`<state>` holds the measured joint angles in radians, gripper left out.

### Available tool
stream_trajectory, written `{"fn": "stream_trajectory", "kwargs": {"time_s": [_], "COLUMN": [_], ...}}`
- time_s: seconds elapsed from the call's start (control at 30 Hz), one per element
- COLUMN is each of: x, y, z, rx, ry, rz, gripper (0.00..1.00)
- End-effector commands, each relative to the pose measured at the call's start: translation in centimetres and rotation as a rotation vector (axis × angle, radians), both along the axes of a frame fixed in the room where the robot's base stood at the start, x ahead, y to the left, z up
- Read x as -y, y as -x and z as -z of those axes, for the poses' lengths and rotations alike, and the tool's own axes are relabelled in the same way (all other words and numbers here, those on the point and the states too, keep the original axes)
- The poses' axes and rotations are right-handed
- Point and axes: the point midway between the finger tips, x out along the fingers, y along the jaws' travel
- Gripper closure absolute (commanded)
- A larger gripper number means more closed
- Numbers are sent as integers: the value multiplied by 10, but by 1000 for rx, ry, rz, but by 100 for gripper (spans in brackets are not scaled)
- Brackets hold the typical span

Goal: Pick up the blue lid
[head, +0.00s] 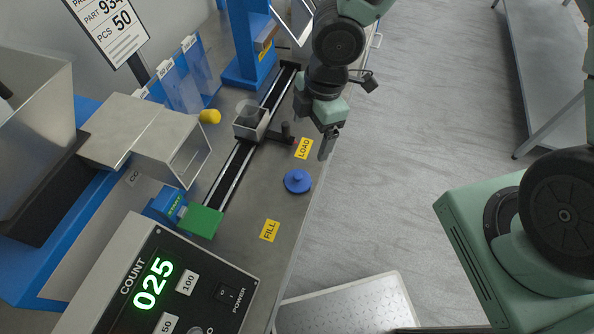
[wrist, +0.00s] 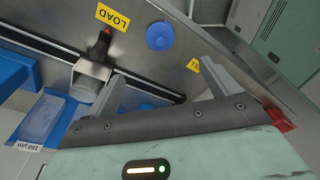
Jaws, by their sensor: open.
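The blue lid (head: 297,181) is a round disc with a small knob on top. It lies on the metal bench top between the yellow LOAD and FILL labels. It also shows in the wrist view (wrist: 160,36), ahead of the fingers. My gripper (head: 327,143) is above the bench's right edge, near the LOAD label and apart from the lid. In the wrist view my gripper (wrist: 160,92) has its two fingers spread wide with nothing between them.
A clear cup (head: 247,115) sits in a carrier on the rail (head: 232,170). The carrier's dark handle (head: 287,133) stands close to my gripper. A yellow knob (head: 210,116), a green block (head: 201,221) and a counter box reading 025 (head: 160,285) are further left. Bench around the lid is clear.

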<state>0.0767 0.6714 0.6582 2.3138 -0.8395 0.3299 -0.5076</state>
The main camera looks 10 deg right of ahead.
Motion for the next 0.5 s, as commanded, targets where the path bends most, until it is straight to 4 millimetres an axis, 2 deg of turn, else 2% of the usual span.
{"fn": "stream_trajectory", "kwargs": {"time_s": [0.03,0.3,0.5], "x": [-2,-11,-15], "y": [2,4,4], "z": [12,69,101], "rx": [-2,-3,-2], "ry": [1,4,2], "rz": [-3,-5,0], "gripper": [12,12,12]}}
